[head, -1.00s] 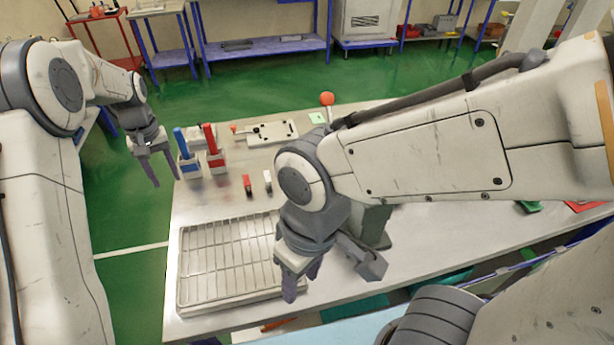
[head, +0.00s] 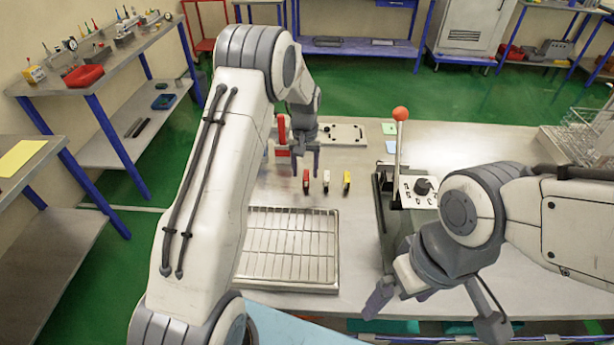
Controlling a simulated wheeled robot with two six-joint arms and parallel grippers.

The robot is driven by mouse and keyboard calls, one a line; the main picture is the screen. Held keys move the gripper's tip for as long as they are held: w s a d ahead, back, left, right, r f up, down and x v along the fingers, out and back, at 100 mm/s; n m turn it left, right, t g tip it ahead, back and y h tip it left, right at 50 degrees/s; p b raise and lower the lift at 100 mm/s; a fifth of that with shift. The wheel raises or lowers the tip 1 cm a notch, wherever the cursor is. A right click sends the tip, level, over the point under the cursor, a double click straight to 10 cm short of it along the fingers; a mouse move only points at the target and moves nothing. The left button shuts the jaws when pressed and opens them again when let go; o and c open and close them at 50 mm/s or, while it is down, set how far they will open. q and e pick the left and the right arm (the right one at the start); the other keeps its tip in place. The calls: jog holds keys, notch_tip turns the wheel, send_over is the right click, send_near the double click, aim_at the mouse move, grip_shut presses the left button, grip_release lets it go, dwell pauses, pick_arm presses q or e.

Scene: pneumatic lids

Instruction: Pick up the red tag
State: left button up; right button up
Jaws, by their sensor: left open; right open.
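The red tag (head: 306,182), a small upright block, stands on the steel table at the left end of a short row. A white tag (head: 326,181) and a yellow tag (head: 347,181) stand to its right, apart from it. My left gripper (head: 305,165) is open, fingers down, just behind or above the red tag; the gap between them is hard to judge. My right gripper (head: 435,312) is open and empty near the table's front edge, far from the tags.
A wire-grid tray (head: 290,288) lies in front of the tags. A lever with an orange ball (head: 401,114) and a control box (head: 418,191) stand to the right. A tall red item (head: 282,138) is partly hidden behind my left gripper. A wire basket (head: 580,137) stands far right.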

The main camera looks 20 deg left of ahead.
aim_at(306, 176)
pick_arm(q)
jog(key=shift+w+d+f+p, duration=0.15)
jog(key=shift+f+p, duration=0.3)
jog(key=shift+f, duration=1.35)
grip_shut()
jog(key=shift+r, duration=0.15)
